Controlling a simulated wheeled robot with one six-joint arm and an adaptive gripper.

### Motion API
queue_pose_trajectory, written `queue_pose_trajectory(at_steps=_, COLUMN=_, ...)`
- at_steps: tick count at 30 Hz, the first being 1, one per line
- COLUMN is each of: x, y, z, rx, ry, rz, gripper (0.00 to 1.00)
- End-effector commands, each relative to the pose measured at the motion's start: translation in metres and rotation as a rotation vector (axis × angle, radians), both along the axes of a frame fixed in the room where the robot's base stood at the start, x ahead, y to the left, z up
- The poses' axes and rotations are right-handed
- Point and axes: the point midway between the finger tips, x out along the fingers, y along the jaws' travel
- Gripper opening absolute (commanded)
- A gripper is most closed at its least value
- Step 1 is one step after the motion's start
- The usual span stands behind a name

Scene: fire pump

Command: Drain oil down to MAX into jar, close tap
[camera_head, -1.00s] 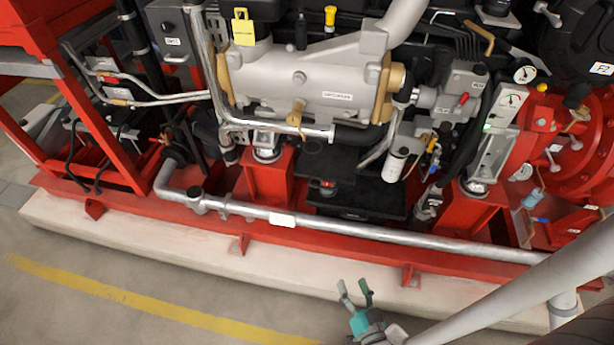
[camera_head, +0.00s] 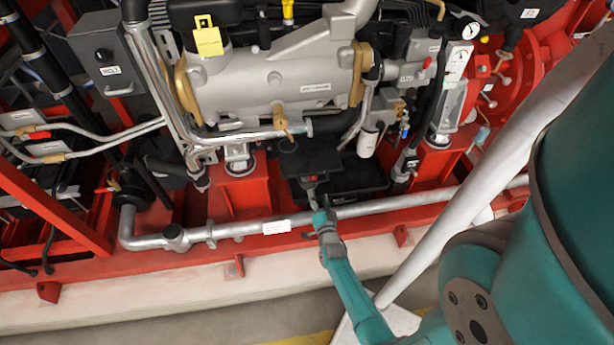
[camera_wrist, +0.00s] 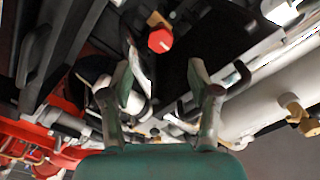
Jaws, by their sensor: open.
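A small red-ended fitting (camera_head: 309,180) shows on the black sump (camera_head: 345,183) under the grey engine; it may be the drain tap. My gripper (camera_head: 316,197) reaches over the silver pipe close to this fitting; in the head view I cannot tell whether they touch. In the wrist view a red hexagonal cap with a brass part (camera_wrist: 160,40) lies beyond the gap between my two spread fingers (camera_wrist: 160,78). The gripper is open with nothing between the fingers. I cannot make out a jar, an oil level or a MAX mark.
The silver pipe (camera_head: 380,206) runs along the red base frame (camera_head: 270,244) below my gripper. Red engine mounts (camera_head: 240,195) flank the sump, and a white filter (camera_head: 367,143) hangs at its right. The grey floor in front is partly clear.

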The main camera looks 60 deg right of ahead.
Motion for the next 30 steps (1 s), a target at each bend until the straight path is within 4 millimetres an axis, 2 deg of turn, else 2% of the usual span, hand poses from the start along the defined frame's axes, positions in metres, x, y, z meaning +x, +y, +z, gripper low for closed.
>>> queue_pose_trajectory(at_steps=15, x=0.052, y=-0.06, z=0.001, rx=-0.001, ry=0.0, rz=0.001, gripper=0.61)
queue_pose_trajectory(at_steps=21, x=0.062, y=-0.072, z=0.0, rx=-0.001, ry=0.002, rz=0.001, gripper=0.61)
queue_pose_trajectory(at_steps=30, x=0.065, y=-0.076, z=0.001, rx=-0.001, ry=0.001, rz=0.001, gripper=0.61)
